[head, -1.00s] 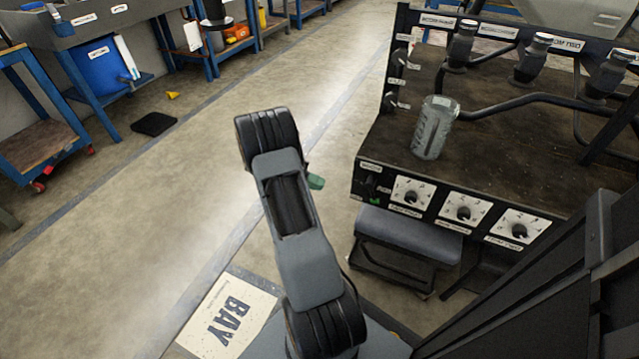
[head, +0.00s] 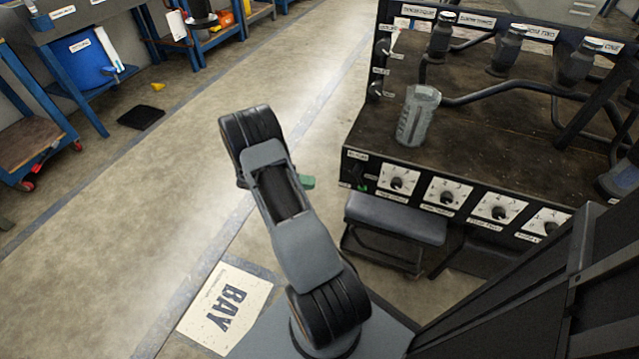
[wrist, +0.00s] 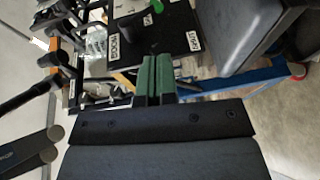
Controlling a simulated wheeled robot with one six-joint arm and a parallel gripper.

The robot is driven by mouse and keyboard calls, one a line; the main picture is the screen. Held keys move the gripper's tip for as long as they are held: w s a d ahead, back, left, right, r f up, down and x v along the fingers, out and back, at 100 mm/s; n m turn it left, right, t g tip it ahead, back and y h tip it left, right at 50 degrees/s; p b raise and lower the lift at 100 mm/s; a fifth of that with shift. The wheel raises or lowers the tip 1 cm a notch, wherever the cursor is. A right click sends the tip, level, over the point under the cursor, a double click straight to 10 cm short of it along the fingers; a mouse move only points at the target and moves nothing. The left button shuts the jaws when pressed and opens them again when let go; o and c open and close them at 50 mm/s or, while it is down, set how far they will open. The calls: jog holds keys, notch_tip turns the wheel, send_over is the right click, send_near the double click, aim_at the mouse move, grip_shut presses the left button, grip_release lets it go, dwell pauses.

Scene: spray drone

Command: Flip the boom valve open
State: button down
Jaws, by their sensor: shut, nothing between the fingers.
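Two small black valve-like handles sit one above the other on the bench's left edge, the upper one (head: 384,47) and the lower one (head: 374,90). Their labels are too small to read, so I cannot tell which is the boom valve. In the wrist view, dark handles (wrist: 62,55) show at the upper left, beyond the fingers. My gripper (wrist: 155,75) has green fingers that are shut and empty. In the head view my gripper (head: 307,182) mostly hides behind my arm, left of the bench and apart from it.
The bench (head: 470,150) carries a clear grey jar (head: 417,115), black pipes and several dark bottles at the back. Dial knobs (head: 397,183) line its front panel. A padded stool (head: 395,218) stands below.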

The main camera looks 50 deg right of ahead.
jog(key=b+x, duration=0.2)
jog(key=x, duration=1)
jog(key=shift+s+b, duration=0.1)
jog(key=shift+b, duration=0.25)
